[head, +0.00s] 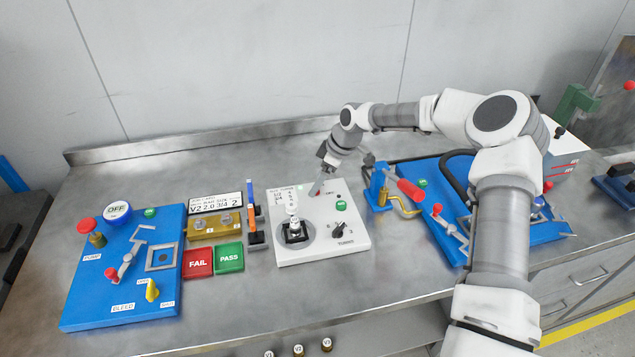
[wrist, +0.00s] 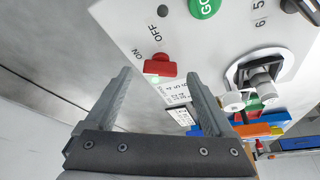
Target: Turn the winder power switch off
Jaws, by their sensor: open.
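The winder is a white box (head: 353,222) in the middle of the bench, with a green GO button (head: 341,206) and a black TURNS knob (head: 338,230). Its red power switch (wrist: 160,67) shows in the wrist view beside the ON and OFF labels, with its red part at the ON end. My gripper (head: 322,178) is above the box's far edge. In the wrist view my gripper (wrist: 157,84) is open and empty, with one finger on each side of the red switch in the picture. I cannot tell whether a finger touches it.
A blue pump board (head: 75,305) lies at the left, with red FAIL (head: 198,262) and green PASS (head: 229,257) blocks beside it. A blue stand with a red-handled tool (head: 410,190) and a second blue board (head: 415,172) are at the right, under my arm. The front bench strip is clear.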

